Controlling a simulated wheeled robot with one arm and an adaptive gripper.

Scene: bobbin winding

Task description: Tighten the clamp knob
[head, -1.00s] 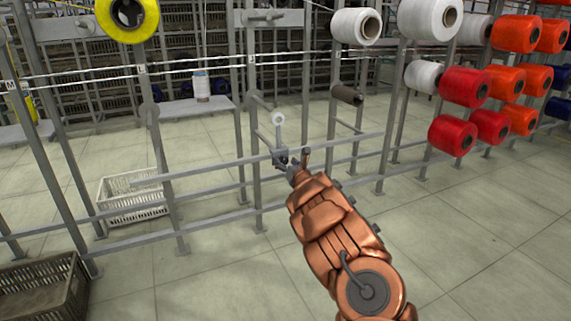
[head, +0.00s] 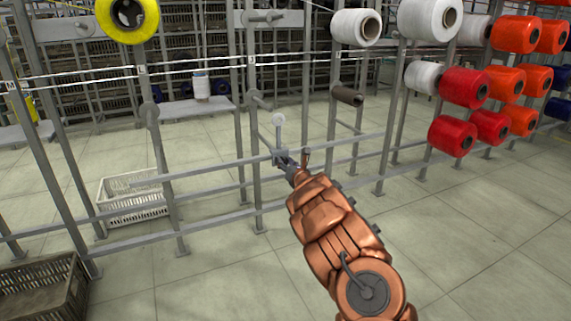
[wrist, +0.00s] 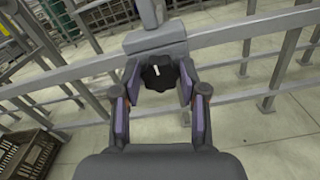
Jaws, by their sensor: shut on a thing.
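The clamp knob (wrist: 158,76) is black and lobed, with a white mark pointing up in the wrist view. It sits on the front of a grey clamp block (wrist: 156,40) on the rail. My gripper (wrist: 159,80) has one finger on each side of the knob and is shut on it. The knob is too small and covered to make out there.
Grey metal frames with rails and posts (head: 253,130) surround the clamp. Red spools (head: 452,136) and white spools (head: 356,27) hang on the right. A white crate (head: 132,205) and a dark crate (head: 40,290) stand on the floor at left. Open floor lies in front.

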